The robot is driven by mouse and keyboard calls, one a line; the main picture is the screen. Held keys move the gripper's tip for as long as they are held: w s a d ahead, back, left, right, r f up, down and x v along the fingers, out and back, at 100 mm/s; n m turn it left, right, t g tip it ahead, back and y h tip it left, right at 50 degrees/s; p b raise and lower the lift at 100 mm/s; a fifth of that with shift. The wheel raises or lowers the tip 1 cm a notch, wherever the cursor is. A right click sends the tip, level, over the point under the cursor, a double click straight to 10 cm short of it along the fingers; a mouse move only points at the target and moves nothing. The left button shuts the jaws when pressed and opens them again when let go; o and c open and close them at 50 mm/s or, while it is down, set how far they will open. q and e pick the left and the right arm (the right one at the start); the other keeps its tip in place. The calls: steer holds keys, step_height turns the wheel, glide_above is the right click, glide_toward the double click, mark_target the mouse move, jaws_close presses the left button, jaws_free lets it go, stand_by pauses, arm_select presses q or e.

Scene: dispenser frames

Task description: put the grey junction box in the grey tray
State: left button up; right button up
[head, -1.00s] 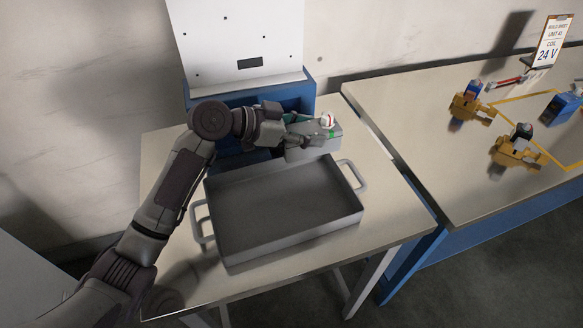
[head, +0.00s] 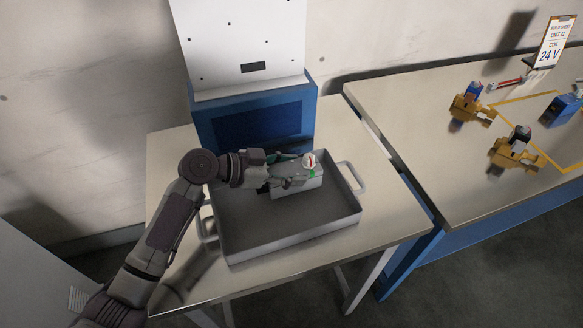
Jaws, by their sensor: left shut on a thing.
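The grey junction box (head: 299,188) is a light grey block with a small white and red part and a green part on its top. My left gripper (head: 297,174) is shut on it from the left and partly covers it. The box is over the inside of the grey tray (head: 291,239), near its back wall. I cannot tell whether it touches the tray floor. The tray is shallow, with a handle at each side, and is otherwise empty. My right gripper is not in view.
A blue dispenser (head: 309,105) with a white panel stands behind the tray on the small table (head: 395,210). On the bench at right are yellow and blue parts (head: 515,150), a blue block (head: 560,108), a red-handled tool (head: 506,83) and a 24 V sign (head: 551,42).

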arm_select(q)
steer(key=o, duration=0.9)
steer(key=shift+f, duration=0.1)
steer(key=o, duration=0.4)
steer(key=shift+o, duration=0.2)
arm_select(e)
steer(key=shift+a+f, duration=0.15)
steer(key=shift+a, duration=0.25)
arm_select(q)
steer(key=shift+r, duration=0.2)
steer(key=shift+a, duration=0.3)
steer(key=b+v, duration=0.2)
steer(key=v, duration=0.8)
steer(key=shift+s+a+r, duration=0.15)
steer(key=shift+a, duration=0.1)
steer(key=shift+s+a+r+b, duration=0.15)
steer(key=shift+a+r+b, duration=0.1)
steer(key=shift+a+b, duration=0.1)
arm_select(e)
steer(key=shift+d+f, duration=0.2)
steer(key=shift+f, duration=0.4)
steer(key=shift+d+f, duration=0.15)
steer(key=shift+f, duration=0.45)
